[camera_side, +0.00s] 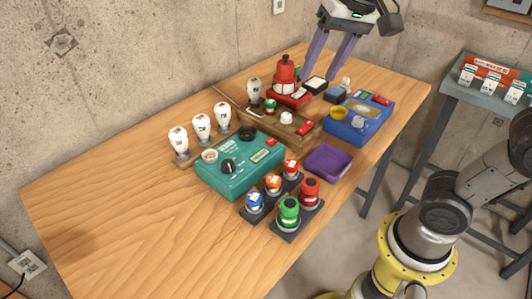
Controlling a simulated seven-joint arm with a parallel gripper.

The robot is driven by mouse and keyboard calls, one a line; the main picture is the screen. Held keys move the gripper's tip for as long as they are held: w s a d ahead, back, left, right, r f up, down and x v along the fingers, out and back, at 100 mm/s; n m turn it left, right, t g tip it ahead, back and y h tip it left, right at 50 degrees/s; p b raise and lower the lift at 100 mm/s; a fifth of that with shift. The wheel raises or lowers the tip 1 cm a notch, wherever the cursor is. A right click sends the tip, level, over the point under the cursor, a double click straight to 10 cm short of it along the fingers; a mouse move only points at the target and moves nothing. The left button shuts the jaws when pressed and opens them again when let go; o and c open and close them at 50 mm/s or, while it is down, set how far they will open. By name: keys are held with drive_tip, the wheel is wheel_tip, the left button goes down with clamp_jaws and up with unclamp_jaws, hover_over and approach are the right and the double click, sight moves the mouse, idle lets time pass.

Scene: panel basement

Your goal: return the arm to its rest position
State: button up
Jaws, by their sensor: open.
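My gripper (328,62) shows at the top of the side view, above the back part of the wooden table (110,215). Its two purple fingers point down and are spread apart. I see nothing held between them. The fingertips are close to a small cluster of parts, among them a red knobbed device (286,75) and a white-topped switch (315,84). I cannot tell whether the fingertips touch any of them.
A teal box (240,165), a blue box (358,120), a purple tray (327,160), several bulbs (201,126) and coloured buttons (289,210) crowd the table. Its left part is clear. A concrete wall (130,60) stands behind. A grey side table (485,92) stands at right.

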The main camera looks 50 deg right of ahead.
drive_tip(key=s+d+f+n+t, duration=0.2)
drive_tip(key=s+f+n, duration=0.4)
drive_tip(key=s+f, duration=0.4)
drive_tip(key=shift+s+d+f+n, duration=0.35)
drive_tip(key=shift+s+d, duration=0.1)
drive_tip(key=shift+s, duration=0.35)
